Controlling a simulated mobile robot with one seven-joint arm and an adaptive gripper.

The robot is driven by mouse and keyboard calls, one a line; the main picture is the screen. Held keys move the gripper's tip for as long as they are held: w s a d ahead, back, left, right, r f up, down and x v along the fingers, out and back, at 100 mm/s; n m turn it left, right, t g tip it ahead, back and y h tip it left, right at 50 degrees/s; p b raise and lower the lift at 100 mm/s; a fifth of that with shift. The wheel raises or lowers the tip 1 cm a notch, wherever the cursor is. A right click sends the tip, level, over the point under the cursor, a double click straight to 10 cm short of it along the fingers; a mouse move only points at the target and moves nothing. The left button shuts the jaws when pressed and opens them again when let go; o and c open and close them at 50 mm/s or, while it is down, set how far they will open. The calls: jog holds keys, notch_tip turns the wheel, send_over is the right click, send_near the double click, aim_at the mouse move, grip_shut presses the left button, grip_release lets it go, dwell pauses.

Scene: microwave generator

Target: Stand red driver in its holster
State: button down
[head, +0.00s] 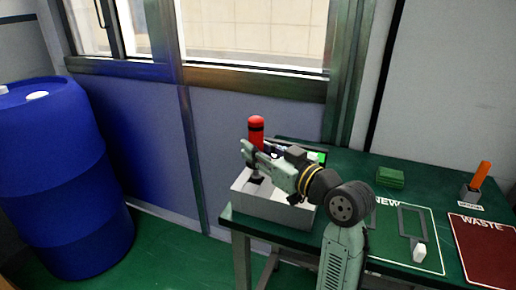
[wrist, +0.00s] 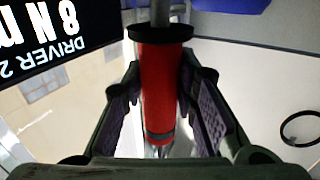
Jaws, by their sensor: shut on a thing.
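The red driver (head: 256,131) stands roughly upright in my gripper (head: 252,155), over the grey box at the table's left end. In the wrist view its red handle (wrist: 158,85) lies between the two jaws of my gripper (wrist: 160,95), which are shut on it. A black collar and a grey shaft extend toward the top of that view. The shaft's far end is out of frame. A small grey holder (head: 468,193) at the table's right has an orange-handled tool standing in it. I cannot make out an empty holster for the red driver.
A black panel (wrist: 60,40) reads "DRIVER 2" and "8 N". The green table (head: 345,160) bears a green block (head: 390,177), a NEW mat (head: 388,248) and a WASTE mat (head: 488,255). A blue barrel (head: 60,180) stands left.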

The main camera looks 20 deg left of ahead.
jog(key=shift+f, duration=0.3)
jog(key=shift+r+p, duration=0.7)
jog(key=shift+r, duration=0.45)
dwell(0.3)
jog(key=shift+f+b, duration=1.05)
jog(key=shift+f, duration=0.05)
jog(key=shift+r, duration=0.1)
jog(key=shift+r, duration=0.1)
jog(key=shift+r+p, duration=0.85)
jog(key=shift+r, duration=0.05)
